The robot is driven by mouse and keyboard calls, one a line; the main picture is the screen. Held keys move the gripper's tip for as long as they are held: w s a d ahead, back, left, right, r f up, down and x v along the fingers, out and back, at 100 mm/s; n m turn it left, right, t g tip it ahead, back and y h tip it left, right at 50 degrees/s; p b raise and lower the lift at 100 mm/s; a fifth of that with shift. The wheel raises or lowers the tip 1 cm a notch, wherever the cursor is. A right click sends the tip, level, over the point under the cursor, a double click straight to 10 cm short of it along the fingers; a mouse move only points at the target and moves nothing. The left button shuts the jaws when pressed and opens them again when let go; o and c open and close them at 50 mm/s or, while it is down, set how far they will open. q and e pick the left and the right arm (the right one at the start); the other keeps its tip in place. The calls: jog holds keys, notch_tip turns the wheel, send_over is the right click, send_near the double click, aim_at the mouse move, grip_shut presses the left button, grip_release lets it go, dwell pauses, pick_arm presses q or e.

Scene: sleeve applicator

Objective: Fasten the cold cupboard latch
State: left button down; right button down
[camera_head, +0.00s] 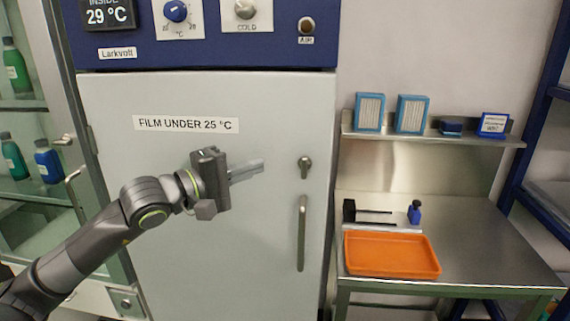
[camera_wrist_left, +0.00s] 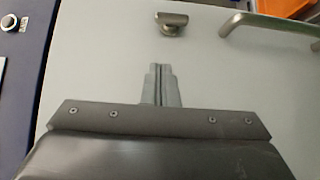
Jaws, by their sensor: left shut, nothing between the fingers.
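The cold cupboard (camera_head: 120,200) has a pale grey door labelled "FILM UNDER 25 °C". Its latch (camera_head: 304,166) is a small metal turn knob near the door's right edge, above the vertical bar handle (camera_head: 301,232). My left gripper (camera_head: 262,166) is shut and empty in front of the door, to the left of the latch and apart from it. In the left wrist view the shut fingers (camera_wrist_left: 162,68) point toward the latch (camera_wrist_left: 171,24), with the bar handle (camera_wrist_left: 265,27) to the right. My right gripper is not in view.
A blue panel (camera_head: 210,55) with dials tops the cupboard. To the right, a steel bench (camera_head: 480,240) holds an orange tray (camera_head: 391,255) and a small blue bottle (camera_head: 415,212). A glass-fronted cabinet with bottles (camera_head: 15,65) stands at left.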

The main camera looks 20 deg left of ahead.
aim_at(304, 167)
pick_arm(q)
jog(key=p+x, duration=0.1)
jog(key=x, duration=0.2)
jog(key=shift+w+d+r, duration=0.1)
jog(key=shift+w+d, duration=0.1)
jog(key=shift+d, duration=0.1)
jog(key=shift+w+d+p, duration=0.25)
jog(key=shift+d+p, duration=0.45)
jog(key=shift+d, duration=0.35)
jog(key=shift+w+d+p, duration=0.25)
jog(key=shift+d+p, duration=0.05)
jog(key=shift+d, duration=0.4)
